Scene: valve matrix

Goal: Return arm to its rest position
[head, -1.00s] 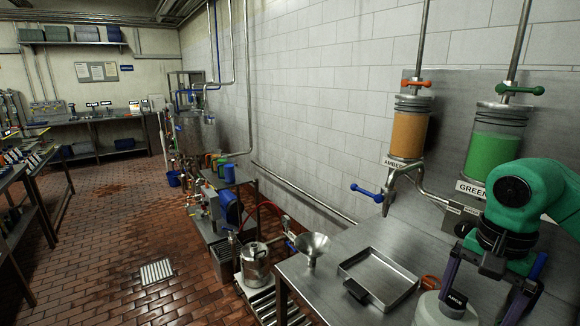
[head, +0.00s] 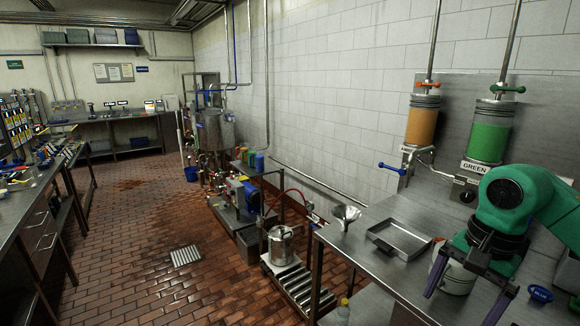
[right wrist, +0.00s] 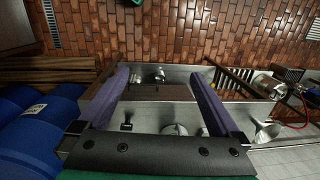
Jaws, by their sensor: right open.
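My right gripper (head: 458,306) is at the end of a green arm on the right of the head view. Its two purple fingers are spread apart, and it also shows in the right wrist view (right wrist: 157,72) with nothing held between the fingers. A pale canister (head: 459,279) stands on the steel counter (head: 385,287), partly hidden behind the arm and fingers. The amber cylinder (head: 421,125) and the green cylinder (head: 490,136) stand at the wall beyond the arm. My left gripper is out of view.
A square metal tray (head: 399,240) and a funnel (head: 345,214) are on the counter. A blue-labelled container (head: 540,294) is near the right finger. A steel pot (head: 281,245) stands on a roller stand (head: 290,283). The tiled floor (head: 140,240) to the left is open.

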